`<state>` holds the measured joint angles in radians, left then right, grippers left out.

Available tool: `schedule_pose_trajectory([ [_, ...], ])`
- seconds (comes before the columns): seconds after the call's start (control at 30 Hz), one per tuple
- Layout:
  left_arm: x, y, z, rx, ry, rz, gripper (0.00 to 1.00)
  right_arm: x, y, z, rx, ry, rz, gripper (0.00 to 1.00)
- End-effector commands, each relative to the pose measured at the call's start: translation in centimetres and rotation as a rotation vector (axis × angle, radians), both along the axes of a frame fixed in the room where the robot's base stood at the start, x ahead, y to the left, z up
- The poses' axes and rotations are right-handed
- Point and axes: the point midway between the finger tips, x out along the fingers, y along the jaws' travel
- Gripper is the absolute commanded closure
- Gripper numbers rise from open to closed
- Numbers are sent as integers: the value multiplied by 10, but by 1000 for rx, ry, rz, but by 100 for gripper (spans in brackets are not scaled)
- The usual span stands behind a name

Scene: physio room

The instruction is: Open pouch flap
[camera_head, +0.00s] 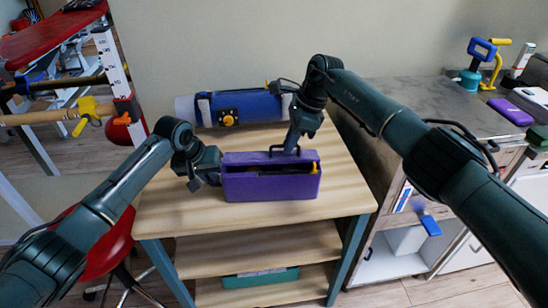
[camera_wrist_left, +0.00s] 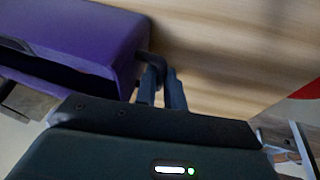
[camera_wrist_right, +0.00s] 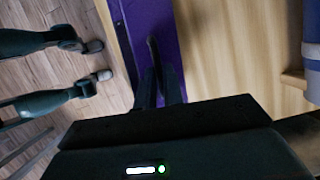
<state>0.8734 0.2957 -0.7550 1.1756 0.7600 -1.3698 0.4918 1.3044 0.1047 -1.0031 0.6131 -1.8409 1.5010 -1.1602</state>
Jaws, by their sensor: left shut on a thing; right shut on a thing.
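The purple pouch (camera_head: 272,187) stands on the wooden table, its dark inside showing through the open top. Its purple flap (camera_head: 246,157) is at the back edge, lifted off the opening. My left gripper (camera_head: 206,180) is at the pouch's left end; in the left wrist view the fingers (camera_wrist_left: 162,88) are shut on a dark handle (camera_wrist_left: 150,66) on the pouch's end. My right gripper (camera_head: 289,150) is above the flap; in the right wrist view its fingers (camera_wrist_right: 159,88) are shut on a dark handle (camera_wrist_right: 152,52) on the purple flap (camera_wrist_right: 140,25). Pouch contents are mostly hidden.
A blue roll (camera_head: 245,108) lies behind the pouch near the wall. The wooden table (camera_head: 340,190) has bare room right of the pouch. A grey counter (camera_head: 425,110) stands at right, and a red stool (camera_head: 105,245) at left.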

Motion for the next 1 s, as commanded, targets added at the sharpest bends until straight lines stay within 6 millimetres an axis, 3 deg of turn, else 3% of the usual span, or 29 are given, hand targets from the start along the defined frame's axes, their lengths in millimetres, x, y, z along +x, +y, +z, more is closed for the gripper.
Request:
schedule_pose_trajectory([
  [1.0,-1,1,-1,3,3,-2,100,19,-1,9,-2,-3,-1,97],
])
